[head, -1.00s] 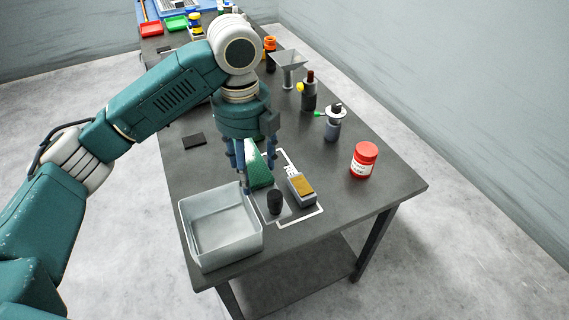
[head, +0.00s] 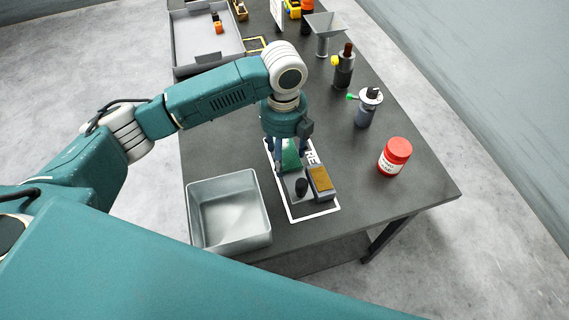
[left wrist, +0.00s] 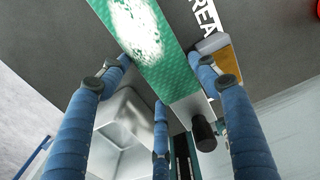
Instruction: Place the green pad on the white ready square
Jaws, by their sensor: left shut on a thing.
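The green pad (head: 291,156) is held in my left gripper (head: 283,165), over the far part of the white ready square (head: 318,213). In the left wrist view the pad (left wrist: 172,72) is a long textured green strip with a white patch, between the blue fingers of the left gripper (left wrist: 160,78). A grey plate with a black knob (head: 301,187) lies inside the white outline, by the pad's near end. I cannot tell whether pad and plate touch, or whether the pad rests on the table. My right gripper is not in view.
A grey block with a tan top (head: 320,181) stands at the square's right side. An empty grey bin (head: 262,222) stands left of the square. A red jar (head: 394,157), a bottle with a green nozzle (head: 366,108) and a funnel (head: 324,30) stand farther right and back.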

